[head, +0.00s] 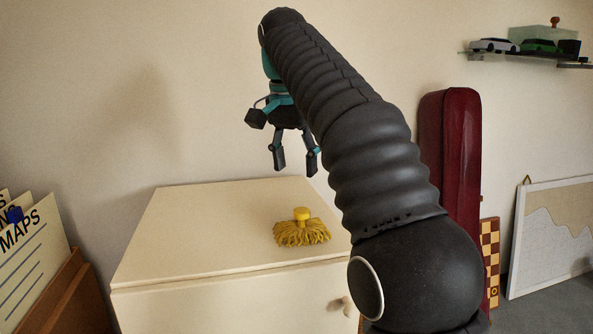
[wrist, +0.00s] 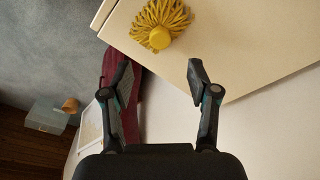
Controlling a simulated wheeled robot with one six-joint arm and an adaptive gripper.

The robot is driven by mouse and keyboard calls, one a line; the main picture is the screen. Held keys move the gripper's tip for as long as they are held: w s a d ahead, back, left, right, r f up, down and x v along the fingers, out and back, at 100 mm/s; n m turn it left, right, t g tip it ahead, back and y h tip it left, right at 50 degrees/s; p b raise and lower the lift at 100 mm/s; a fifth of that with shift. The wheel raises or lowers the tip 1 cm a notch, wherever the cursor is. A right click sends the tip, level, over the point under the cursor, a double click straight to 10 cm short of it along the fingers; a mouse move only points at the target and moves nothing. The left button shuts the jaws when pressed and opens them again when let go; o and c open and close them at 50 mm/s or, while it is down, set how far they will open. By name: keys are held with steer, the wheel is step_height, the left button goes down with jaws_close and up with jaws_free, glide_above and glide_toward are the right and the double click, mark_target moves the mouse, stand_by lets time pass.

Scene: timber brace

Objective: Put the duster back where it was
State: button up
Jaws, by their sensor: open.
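The duster (head: 302,231) is a yellow mop-like head of strands with a yellow knob on top. It sits on the cream cabinet top (head: 190,225), right of the middle and near the front edge. In the wrist view the duster (wrist: 160,24) shows at the top, ahead of my fingertips. My gripper (head: 296,163) is open and empty, above the cabinet top and apart from the duster. Its two fingers also show spread in the wrist view (wrist: 160,73).
A dark red case (head: 450,150) stands right of the cabinet. A glass shelf (head: 530,57) with toy cars hangs at the upper right. A framed board (head: 550,235) leans on the right wall. A maps folder (head: 30,250) is at the left. The cabinet top's left side is clear.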

steer(key=shift+r, duration=0.4)
steer(key=shift+s, duration=0.1)
steer(key=s+d+f+n+t, duration=0.25)
steer(key=s+d+f, duration=0.35)
steer(key=s+d, duration=0.45)
steer(key=s+d+f+n, duration=0.1)
steer(key=s+d+f, duration=0.2)
steer(key=s+f, duration=0.4)
steer(key=s+d+f+n+t, duration=0.1)
steer(key=s+d+f, duration=0.3)
steer(key=s+f, duration=0.4)
step_height(320, 180, down, 6)
steer(key=shift+s+d+r+n+y, duration=0.2)
steer(key=shift+n+y, duration=0.2)
steer(key=shift+n, duration=0.25)
steer(key=shift+t, duration=0.25)
